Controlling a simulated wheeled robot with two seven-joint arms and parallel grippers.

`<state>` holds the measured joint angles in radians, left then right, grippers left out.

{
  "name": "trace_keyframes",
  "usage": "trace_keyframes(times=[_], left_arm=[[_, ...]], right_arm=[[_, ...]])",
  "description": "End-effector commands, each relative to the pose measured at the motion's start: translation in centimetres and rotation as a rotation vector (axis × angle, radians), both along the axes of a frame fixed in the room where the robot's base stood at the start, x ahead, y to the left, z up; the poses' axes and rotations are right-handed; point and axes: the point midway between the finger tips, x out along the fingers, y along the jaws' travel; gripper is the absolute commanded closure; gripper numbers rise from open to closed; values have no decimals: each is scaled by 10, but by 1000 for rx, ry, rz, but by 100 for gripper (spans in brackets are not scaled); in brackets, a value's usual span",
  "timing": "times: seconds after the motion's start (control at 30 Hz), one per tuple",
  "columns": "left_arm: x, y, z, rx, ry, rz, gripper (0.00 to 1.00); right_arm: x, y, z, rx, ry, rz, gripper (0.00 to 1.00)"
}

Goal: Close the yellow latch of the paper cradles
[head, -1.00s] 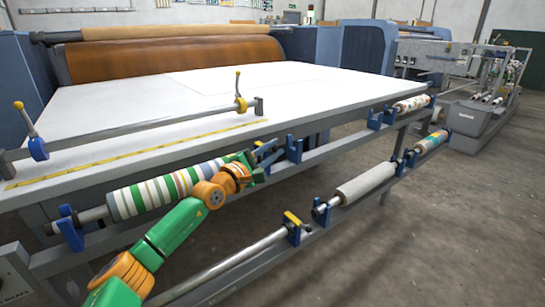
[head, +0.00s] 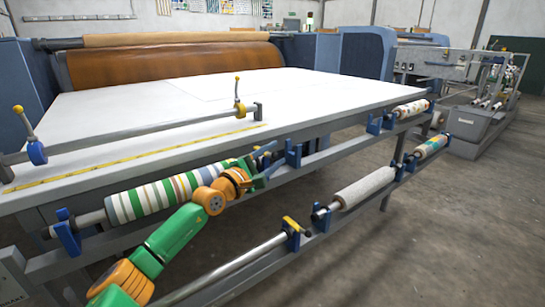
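A blue paper cradle with a yellow latch (head: 291,222) holds the far end of a bare metal bar (head: 228,265) on the lower rail. The latch looks tilted; I cannot tell whether it is shut. On the upper rail a striped paper roll (head: 150,196) rests in a blue cradle (head: 67,236) at its near end. Its far end is partly hidden behind my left gripper (head: 266,173). That gripper is beside the blue cradle parts (head: 293,153) there, above and left of the yellow latch. Its dark fingers blend with them, so their opening is unclear. My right gripper is not in view.
A grey roll (head: 363,187) and patterned rolls (head: 431,147) (head: 411,109) sit in other blue cradles farther right. The white table (head: 200,108) carries a bar with yellow-topped levers (head: 238,90). The floor (head: 430,240) at right is clear.

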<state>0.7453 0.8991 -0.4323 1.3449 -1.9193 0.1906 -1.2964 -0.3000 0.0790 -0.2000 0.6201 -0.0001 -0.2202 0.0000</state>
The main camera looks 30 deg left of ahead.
Motion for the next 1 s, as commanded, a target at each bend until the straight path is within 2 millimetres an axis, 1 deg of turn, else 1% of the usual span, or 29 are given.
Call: trace_keyframes(times=[0.17,0.3,0.6,0.73,1.0], left_arm=[[-8,2,0,0,3,1,50],[-26,3,0,2,5,-1,50],[-62,7,-7,1,3,-2,50],[-69,7,-6,0,1,-2,50],[-70,8,-6,0,0,-1,50]], right_arm=[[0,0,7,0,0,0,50],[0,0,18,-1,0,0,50],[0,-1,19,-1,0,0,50],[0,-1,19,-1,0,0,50],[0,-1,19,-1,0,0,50]])
